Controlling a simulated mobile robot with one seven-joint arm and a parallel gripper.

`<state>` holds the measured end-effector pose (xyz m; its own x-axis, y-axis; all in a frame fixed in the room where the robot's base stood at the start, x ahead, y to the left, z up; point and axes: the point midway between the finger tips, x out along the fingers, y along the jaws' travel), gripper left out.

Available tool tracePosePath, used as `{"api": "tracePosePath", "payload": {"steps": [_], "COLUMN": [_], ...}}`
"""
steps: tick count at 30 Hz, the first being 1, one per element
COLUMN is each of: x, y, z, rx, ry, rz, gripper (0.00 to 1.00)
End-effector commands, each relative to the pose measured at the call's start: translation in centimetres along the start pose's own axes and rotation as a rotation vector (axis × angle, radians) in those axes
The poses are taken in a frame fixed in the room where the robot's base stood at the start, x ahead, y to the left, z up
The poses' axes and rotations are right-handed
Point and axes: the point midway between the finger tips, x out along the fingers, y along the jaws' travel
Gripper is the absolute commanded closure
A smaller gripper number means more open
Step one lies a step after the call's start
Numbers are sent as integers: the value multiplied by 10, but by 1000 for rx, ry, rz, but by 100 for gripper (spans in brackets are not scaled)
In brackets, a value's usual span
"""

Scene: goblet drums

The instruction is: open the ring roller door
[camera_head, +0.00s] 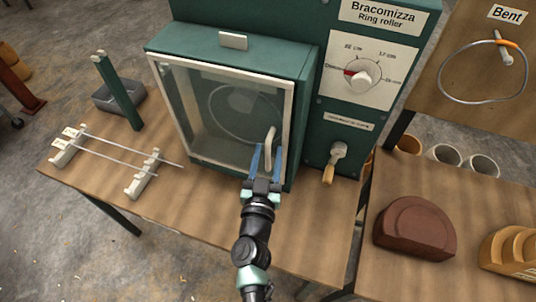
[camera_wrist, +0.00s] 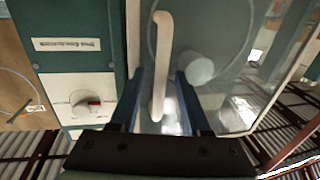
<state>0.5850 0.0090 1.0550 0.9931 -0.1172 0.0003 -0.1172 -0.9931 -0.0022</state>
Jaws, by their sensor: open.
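The ring roller (camera_head: 300,60) is a green machine on a wooden table. Its glass door (camera_head: 200,110) has a pale frame and looks shut against the housing; a ring shows behind the glass. A pale upright handle (camera_head: 270,138) is on the door's right side. My gripper (camera_head: 265,162) is open in front of it. In the wrist view the handle (camera_wrist: 161,50) stands between the two blue fingers of my gripper (camera_wrist: 159,78), with a gap on both sides. I cannot tell how deep the handle sits between them.
A dial (camera_head: 362,76) and a wooden-handled crank (camera_head: 334,163) are on the panel right of the door. Rods on pale holders (camera_head: 140,175) lie at left, near a green post (camera_head: 118,92). A brown block (camera_head: 414,228) is on the right table. The table front is clear.

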Motion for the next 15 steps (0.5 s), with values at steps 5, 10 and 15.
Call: {"api": "tracePosePath", "payload": {"steps": [5,10,15], "x": [0,0,0], "y": [0,0,0], "z": [0,0,0], "rx": [0,0,0], "ry": [0,0,0], "rz": [0,0,0], "gripper": [53,80,100]}}
